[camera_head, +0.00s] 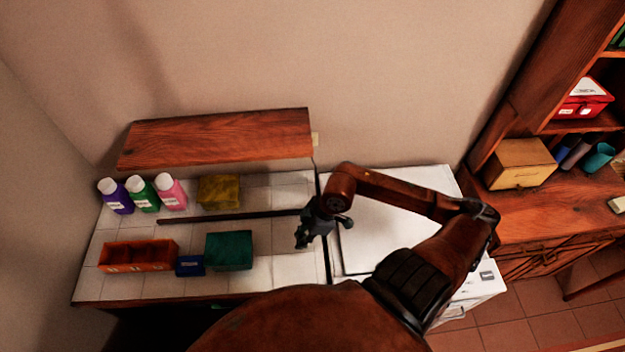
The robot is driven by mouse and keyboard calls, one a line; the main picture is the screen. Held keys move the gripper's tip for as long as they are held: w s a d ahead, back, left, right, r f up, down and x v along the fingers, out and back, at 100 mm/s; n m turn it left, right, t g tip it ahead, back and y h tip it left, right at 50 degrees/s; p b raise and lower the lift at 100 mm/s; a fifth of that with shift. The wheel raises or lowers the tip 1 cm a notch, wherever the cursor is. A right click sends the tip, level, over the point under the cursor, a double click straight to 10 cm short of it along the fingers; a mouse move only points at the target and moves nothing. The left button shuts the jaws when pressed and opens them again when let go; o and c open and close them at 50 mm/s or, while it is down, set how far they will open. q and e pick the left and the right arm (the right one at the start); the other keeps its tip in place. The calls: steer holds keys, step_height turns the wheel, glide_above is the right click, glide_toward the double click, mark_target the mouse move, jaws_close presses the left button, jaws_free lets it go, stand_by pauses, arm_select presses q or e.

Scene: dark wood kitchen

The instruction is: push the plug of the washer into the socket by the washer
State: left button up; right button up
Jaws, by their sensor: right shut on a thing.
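The washer (375,240) is the white box right of the tiled counter, with its top partly behind my right arm. A small pale plate (316,139), which looks like the socket, is on the wall by the right end of the wooden shelf. A thin dark line runs down the wall below it; I cannot tell if it is the cord. My right gripper (303,238) is shut above the gap between counter and washer, below the socket in the picture and apart from it. The plug in its fingers is too small and dark to make out. My left gripper is out of view.
The wooden shelf (215,137) overhangs the back of the counter (285,270). Several bottles, a yellow box (219,191), a teal box (229,251), a blue box (190,265) and an orange tray (138,257) stand on the left. A wooden cabinet (535,205) is at the right.

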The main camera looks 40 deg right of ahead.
steer(key=w+a+r+n+b, duration=0.1)
steer(key=w+a+r+b, duration=0.4)
steer(key=w+a, duration=0.5)
steer(key=w+b, duration=0.2)
steer(key=w, duration=0.1)
steer(key=shift+w+b, duration=0.2)
steer(key=shift+b, duration=0.15)
steer(key=shift+r, duration=0.1)
